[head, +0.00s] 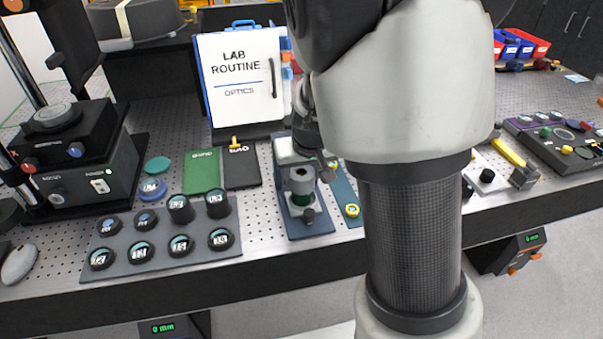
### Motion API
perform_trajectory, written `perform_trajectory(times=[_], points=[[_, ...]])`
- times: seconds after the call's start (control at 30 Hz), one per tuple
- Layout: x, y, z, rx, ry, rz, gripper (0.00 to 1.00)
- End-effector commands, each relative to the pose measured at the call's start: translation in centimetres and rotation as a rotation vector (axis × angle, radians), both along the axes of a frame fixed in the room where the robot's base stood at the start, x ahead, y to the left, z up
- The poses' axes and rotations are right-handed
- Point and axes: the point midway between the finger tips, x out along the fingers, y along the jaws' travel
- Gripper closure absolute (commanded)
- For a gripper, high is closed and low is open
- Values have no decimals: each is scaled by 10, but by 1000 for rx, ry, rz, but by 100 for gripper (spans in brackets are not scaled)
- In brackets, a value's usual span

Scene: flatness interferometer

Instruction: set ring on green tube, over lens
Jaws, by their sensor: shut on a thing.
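The green tube (306,199) stands upright on a small blue-grey stand (312,228) near the front edge of the bench, left of my arm. A grey ring (301,176) shows directly above the tube, at its top. My gripper (314,167) is at the ring and shut on it, partly hidden by my own wrist. Whether the ring rests on the tube or is held just above it, I cannot tell. The lens is not visible; the ring and gripper cover the tube's top.
Several black lens cells stand on a grey mat (130,268) to the left. A microscope-like unit (75,165) is at the far left. A lab routine board (240,75) stands behind. A small yellow-topped part (352,210) lies right of the stand. My arm hides the bench's middle right.

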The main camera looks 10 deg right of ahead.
Motion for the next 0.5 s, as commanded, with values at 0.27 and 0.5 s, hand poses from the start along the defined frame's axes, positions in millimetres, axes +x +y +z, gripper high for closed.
perform_trajectory(times=[0.27, 0.5], points=[[0, 0, 0, 0, 0, 0, 41], [0, 0, 0, 0, 0, 0, 28]])
